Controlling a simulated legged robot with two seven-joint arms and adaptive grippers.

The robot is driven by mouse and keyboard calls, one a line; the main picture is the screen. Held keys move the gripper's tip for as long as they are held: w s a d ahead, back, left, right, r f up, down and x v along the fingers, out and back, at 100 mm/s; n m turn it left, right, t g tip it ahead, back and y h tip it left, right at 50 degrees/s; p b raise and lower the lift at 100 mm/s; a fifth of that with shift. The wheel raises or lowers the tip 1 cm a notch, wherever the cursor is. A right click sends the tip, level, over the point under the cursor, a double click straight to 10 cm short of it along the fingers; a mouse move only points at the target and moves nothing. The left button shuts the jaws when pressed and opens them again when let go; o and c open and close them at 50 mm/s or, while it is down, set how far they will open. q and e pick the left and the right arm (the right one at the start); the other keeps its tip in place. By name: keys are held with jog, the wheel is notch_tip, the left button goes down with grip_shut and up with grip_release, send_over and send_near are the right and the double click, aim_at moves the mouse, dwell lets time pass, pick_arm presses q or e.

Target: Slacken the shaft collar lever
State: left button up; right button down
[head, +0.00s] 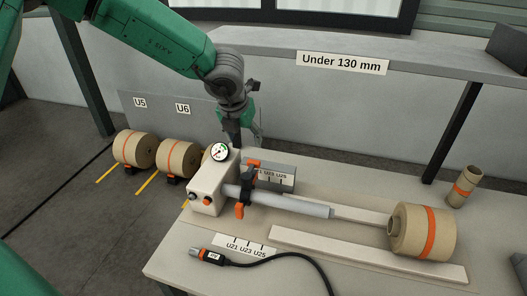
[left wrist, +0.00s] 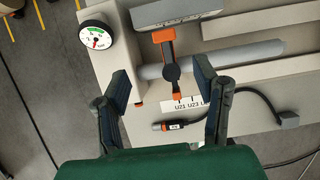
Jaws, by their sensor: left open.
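The shaft collar (head: 246,187) is a black ring on the grey shaft (head: 300,205), close to the white machine block. Its orange lever (head: 240,211) shows at the front of the collar, with another orange part behind it. In the left wrist view the collar (left wrist: 172,72) and the orange lever (left wrist: 164,37) lie beyond and between my fingers. My left gripper (head: 247,135) is open and empty, behind and above the block in the head view. In the left wrist view its two dark fingers (left wrist: 163,80) are spread apart. My right gripper is not in view.
The white block carries a gauge (head: 219,152). A kraft roll (head: 424,231) sits at the right of the bench and a small roll (head: 464,186) stands behind it. A cable with a plug (head: 212,257) lies in front. A shelf (head: 350,58) overhangs the back.

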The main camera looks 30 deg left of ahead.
aim_at(253, 161)
pick_arm(q)
jog(key=p+x, duration=0.1)
jog(key=x, duration=1.1)
jog(key=shift+w+f, duration=0.1)
jog(key=shift+w+d+f, duration=0.2)
jog(key=shift+f, duration=0.05)
jog(key=shift+d+r, duration=0.1)
jog(key=c, duration=1.1)
grip_shut()
